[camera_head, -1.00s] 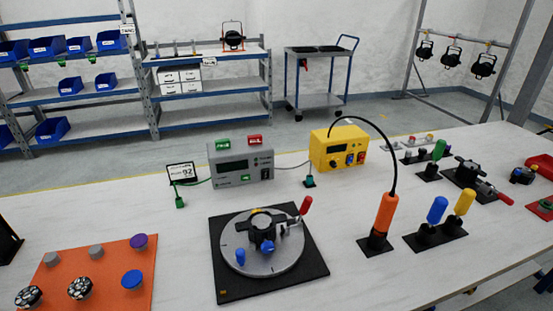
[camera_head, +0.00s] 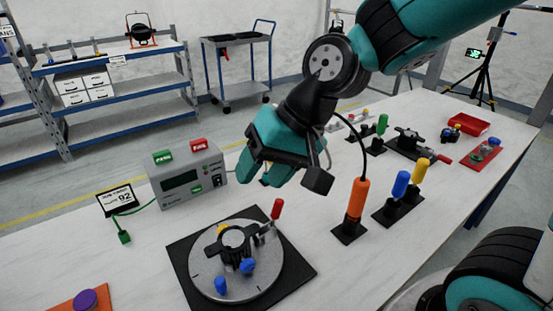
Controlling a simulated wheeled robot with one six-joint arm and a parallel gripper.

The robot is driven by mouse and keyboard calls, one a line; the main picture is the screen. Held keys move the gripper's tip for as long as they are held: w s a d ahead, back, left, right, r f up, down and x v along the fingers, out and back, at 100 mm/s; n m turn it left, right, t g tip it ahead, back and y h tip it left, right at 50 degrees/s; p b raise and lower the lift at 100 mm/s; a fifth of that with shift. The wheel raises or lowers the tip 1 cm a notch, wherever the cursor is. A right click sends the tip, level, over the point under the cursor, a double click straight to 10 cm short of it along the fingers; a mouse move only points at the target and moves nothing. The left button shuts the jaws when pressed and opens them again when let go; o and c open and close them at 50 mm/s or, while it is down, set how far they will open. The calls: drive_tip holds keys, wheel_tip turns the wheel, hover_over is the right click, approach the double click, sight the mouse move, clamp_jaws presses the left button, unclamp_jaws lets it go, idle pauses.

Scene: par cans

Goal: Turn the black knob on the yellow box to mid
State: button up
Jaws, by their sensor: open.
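The yellow box and its black knob are hidden in the current view; my arm and gripper cover the spot to the right of the grey box. My gripper (camera_head: 264,172), teal and black, is open and hangs over the far side of the table, pointing downward. No object shows between its fingers. I cannot tell how far it is from the yellow box or its knob.
The grey box (camera_head: 187,175) with green and red labels stands left of my gripper. A round turntable (camera_head: 272,277) on a black plate lies in front. The orange-handled tool (camera_head: 357,200) and blue (camera_head: 401,184) and yellow (camera_head: 421,169) handles stand to the right.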

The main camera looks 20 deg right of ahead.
drive_tip(key=w+d+f+m+t+y+b, duration=0.1)
drive_tip(key=w+d+f+m+t, duration=0.2)
drive_tip(key=w, duration=0.4)
drive_tip(key=w+f+m, duration=0.3)
drive_tip(key=w+m, duration=0.3)
drive_tip(key=w+d+f+m+t+h, duration=0.1)
drive_tip(key=w+d+f+m+t, duration=0.1)
drive_tip(key=w+d+f+m, duration=0.3)
drive_tip(key=w+d+f+m+t+h+b, duration=0.1)
drive_tip(key=w+d+f+m+t+h, duration=0.1)
drive_tip(key=w+d+f+m, duration=0.3)
drive_tip(key=w+d+f+m+t+h+b, duration=0.1)
drive_tip(key=w+d+f+m+t, duration=0.3)
drive_tip(key=d+f+m, duration=0.4)
drive_tip(key=shift+w+d+f+m+h, duration=0.1)
drive_tip(key=shift+w+d+m+h, duration=0.3)
drive_tip(key=shift+d+m, duration=0.35)
drive_tip(key=shift+w+d+m+h, duration=0.2)
drive_tip(key=shift+w+d+m, duration=0.3)
drive_tip(key=shift+m, duration=0.45)
drive_tip(key=shift+w+d+f, duration=0.15)
drive_tip(key=shift+w, duration=0.1)
drive_tip(key=x, duration=0.7)
drive_tip(key=shift+p, duration=0.35)
